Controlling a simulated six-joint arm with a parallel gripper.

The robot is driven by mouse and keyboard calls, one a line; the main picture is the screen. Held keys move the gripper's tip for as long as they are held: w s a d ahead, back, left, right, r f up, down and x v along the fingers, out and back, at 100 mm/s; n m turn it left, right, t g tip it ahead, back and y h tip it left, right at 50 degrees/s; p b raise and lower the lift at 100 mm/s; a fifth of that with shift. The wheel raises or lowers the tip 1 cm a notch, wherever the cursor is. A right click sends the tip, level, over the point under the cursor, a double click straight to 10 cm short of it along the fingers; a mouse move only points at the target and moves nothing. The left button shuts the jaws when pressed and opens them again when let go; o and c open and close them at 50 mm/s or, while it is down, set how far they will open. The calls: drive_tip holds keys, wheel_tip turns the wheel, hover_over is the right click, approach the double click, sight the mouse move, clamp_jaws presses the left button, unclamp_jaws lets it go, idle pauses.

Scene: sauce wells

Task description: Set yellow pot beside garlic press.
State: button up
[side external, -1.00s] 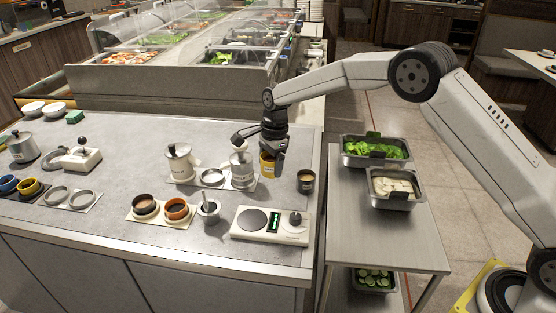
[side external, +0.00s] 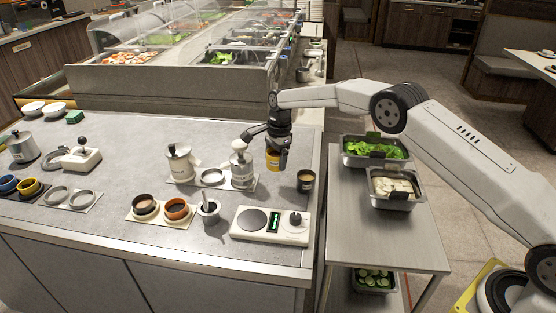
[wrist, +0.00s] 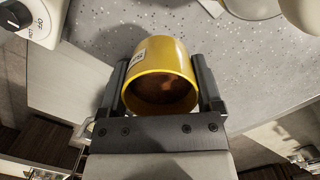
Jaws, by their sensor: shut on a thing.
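The yellow pot (side external: 272,161) is between the fingers of my gripper (side external: 279,150), near the right end of the grey counter. In the wrist view the yellow pot (wrist: 168,58) has a small white label and a brown inside, its open mouth facing the camera. The two dark fingers of my gripper (wrist: 160,88) press on its sides. I cannot tell from the side view how high it is above the counter. I cannot surely pick out a garlic press; a white device with a black ball knob (side external: 82,156) stands at the left.
A dark labelled pot (side external: 305,182) stands just right of the held pot. A metal pot (side external: 241,168) on a light mat is to the left. Cups, rings and a mortar (side external: 208,211) fill the front left. The counter's middle back is clear.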

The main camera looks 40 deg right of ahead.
sight(275, 186)
drive_tip(key=shift+f, duration=0.2)
drive_tip(key=shift+f, duration=3)
drive_tip(key=shift+f, duration=0.5)
drive_tip(key=o, duration=1.1)
drive_tip(key=shift+r, duration=4)
drive_tip(key=shift+r, duration=0.1)
